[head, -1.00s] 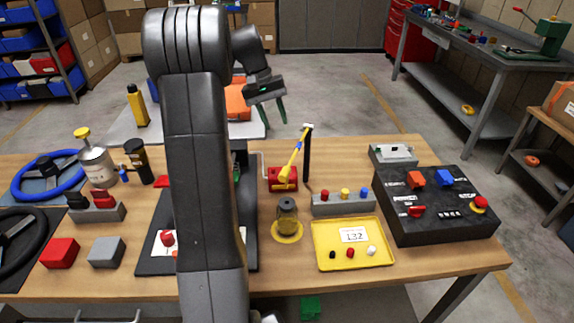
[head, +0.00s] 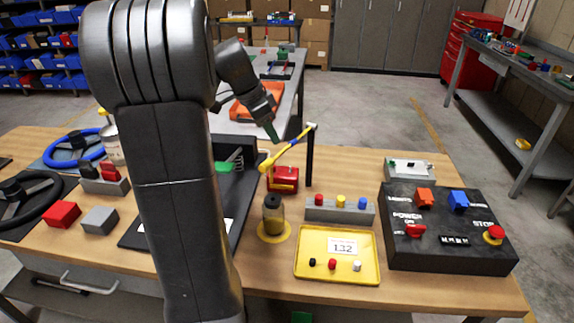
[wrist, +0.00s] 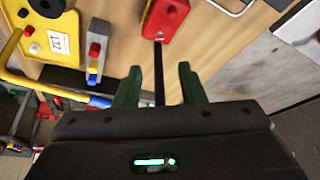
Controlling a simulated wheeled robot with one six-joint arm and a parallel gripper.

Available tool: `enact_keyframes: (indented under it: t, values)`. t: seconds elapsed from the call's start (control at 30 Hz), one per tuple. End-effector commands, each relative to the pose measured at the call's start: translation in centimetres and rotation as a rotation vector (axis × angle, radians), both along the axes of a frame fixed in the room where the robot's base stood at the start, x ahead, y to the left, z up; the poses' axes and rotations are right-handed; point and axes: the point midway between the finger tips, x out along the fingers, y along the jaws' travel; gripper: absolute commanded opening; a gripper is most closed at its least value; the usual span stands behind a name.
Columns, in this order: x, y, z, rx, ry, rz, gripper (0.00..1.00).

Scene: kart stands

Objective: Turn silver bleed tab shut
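A small silver piece (head: 313,125) sits at the upper end of a yellow bar (head: 285,150), by the top of a black post (head: 310,155). I cannot tell whether it is the bleed tab. In the wrist view, the bar (wrist: 40,88) comes in from the left, with a blue band and a silver end near my gripper's body. My gripper (head: 271,132) is open and empty, left of the post top. In the wrist view its green fingertips (wrist: 158,72) are apart, with the post's dark line between them.
A grey block with red, yellow and blue knobs (head: 340,210), a yellow tray (head: 336,277) and a dark-capped jar (head: 273,215) are in front. A black switch box (head: 448,255) stands right. A black stand (head: 240,190) is left of the post.

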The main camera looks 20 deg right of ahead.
Motion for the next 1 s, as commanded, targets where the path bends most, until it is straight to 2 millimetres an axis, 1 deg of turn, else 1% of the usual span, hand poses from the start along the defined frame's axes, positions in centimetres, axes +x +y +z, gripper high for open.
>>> enact_keyframes:
  t: [0.3, 0.5, 0.7, 1.0]
  values:
    - [-0.3, -2.5, -6.2, 0.003, 0.007, -0.002, 0.36]
    - [-0.3, -3.9, -9.5, 0.002, 0.006, 0.001, 0.36]
    - [-0.3, -4.6, -11.2, 0.002, 0.004, 0.002, 0.36]
    - [-0.3, -4.7, -11.5, 0.002, 0.002, 0.001, 0.36]
